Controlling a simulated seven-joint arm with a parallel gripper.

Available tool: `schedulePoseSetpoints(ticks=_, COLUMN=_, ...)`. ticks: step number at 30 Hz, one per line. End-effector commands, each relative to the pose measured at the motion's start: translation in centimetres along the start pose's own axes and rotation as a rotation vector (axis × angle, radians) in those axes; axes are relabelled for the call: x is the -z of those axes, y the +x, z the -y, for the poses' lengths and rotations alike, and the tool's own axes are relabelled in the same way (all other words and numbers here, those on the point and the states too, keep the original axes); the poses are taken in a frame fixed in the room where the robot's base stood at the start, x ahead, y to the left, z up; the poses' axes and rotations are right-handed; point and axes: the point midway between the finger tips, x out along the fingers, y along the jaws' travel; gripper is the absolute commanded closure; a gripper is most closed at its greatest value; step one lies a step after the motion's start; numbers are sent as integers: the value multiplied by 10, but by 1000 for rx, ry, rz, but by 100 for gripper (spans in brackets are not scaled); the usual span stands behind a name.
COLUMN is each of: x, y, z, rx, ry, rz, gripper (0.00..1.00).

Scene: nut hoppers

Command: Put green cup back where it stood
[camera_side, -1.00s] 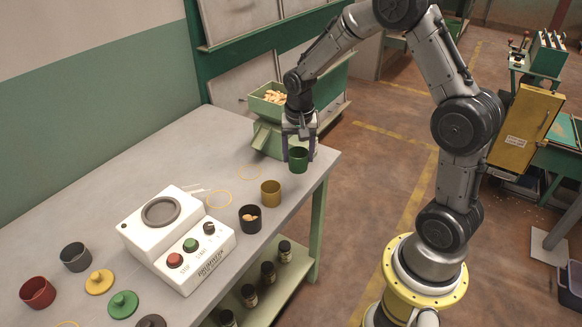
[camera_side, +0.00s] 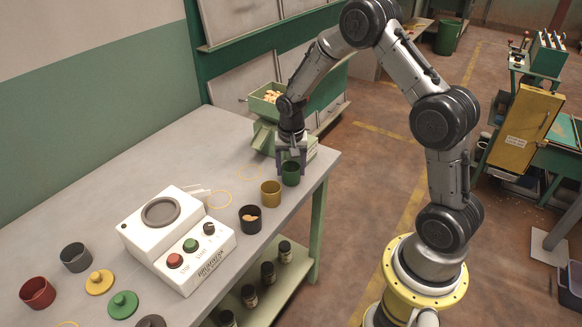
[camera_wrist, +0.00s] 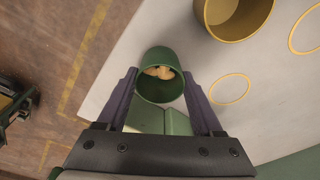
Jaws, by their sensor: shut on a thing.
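The green cup (camera_side: 291,175) is in my gripper (camera_side: 291,168), near the table's right edge and just behind the mustard cup (camera_side: 270,193). In the wrist view the green cup (camera_wrist: 160,89) sits between the two fingers of my gripper (camera_wrist: 160,95), with tan nuts inside. It is roughly upright. I cannot tell whether its base touches the table. A thin yellow ring (camera_wrist: 230,76) lies on the table beside the cup, and no cup stands in it.
The green hopper (camera_side: 265,106) with nuts stands behind my gripper. A black cup (camera_side: 250,224) with nuts stands in front of the mustard cup. A white button machine (camera_side: 152,236) is at centre left. Red (camera_side: 37,298) and grey (camera_side: 76,264) cups stand farther left.

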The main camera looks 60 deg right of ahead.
Motion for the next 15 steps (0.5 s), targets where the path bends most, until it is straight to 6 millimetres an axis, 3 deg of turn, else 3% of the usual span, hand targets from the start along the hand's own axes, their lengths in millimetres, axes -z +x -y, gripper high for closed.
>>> schedulePoseSetpoints(ticks=1, x=0, y=2, z=0, rx=0, ry=0, rz=0, gripper=100)
schedulePoseSetpoints(ticks=2, x=0, y=2, z=0, rx=-1, ry=0, rz=1, gripper=29)
schedulePoseSetpoints(ticks=3, x=0, y=2, z=0, rx=-1, ry=0, rz=1, gripper=21)
schedulePoseSetpoints(ticks=6, x=0, y=2, z=0, rx=-1, ry=0, rz=1, gripper=3)
schedulePoseSetpoints(ticks=15, x=0, y=1, z=0, rx=0, ry=0, rz=0, gripper=2)
